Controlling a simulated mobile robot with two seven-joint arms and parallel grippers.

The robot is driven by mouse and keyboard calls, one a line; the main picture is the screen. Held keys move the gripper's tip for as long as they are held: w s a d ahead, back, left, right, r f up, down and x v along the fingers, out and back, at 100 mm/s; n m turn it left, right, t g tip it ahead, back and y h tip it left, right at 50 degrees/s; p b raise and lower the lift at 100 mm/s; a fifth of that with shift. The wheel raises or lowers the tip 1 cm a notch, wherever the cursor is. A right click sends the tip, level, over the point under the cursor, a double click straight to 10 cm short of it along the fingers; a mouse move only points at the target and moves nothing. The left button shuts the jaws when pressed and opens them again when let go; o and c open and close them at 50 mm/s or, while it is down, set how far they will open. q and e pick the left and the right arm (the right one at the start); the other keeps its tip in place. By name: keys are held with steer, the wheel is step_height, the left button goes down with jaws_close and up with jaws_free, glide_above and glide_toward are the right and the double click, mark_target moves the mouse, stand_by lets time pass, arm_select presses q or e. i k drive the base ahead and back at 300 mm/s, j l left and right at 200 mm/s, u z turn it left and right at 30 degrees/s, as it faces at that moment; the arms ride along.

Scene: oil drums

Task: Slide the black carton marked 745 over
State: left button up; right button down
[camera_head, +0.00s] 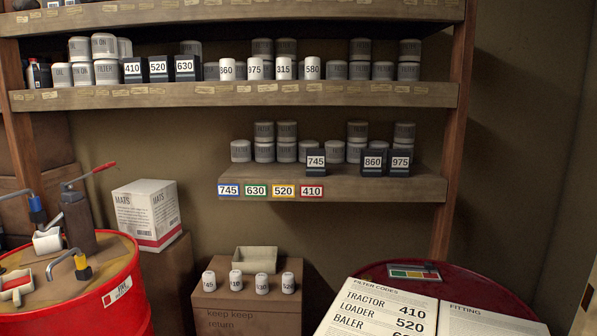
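The black carton marked 745 (316,169) stands upright on the short lower shelf (345,187), near its front edge. Grey cans stand behind it and to both sides. Black cartons marked 860 (374,170) and 975 (400,170) stand close together to its right, with a gap between 745 and 860. The shelf edge below carries coloured tags: blue 745 (228,190), green 630 (255,191), yellow 520 (283,191) and red 410 (312,191). The 745 carton stands above the red 410 tag, right of the blue 745 tag. Neither of my grippers is in view.
The shelf above holds black cartons 410 (133,73), 520 (158,72), 630 (185,71) and several numbered white cans. A red drum (120,290) stands at left. A filter code board (385,310) lies on another drum at right. The lower shelf's front left is clear.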

mark_target(315, 158)
steer(key=i+j+z, duration=0.1)
steer(key=j, duration=0.75)
steer(key=i+j+z, duration=0.1)
steer(key=j, duration=0.35)
steer(key=i+j, duration=0.1)
steer(key=j, duration=0.35)
steer(key=i+j+z, duration=0.15)
steer(key=j, duration=0.25)
steer(key=i+j+z, duration=0.15)
steer(key=i+j, duration=0.2)
steer(key=j, duration=0.1)
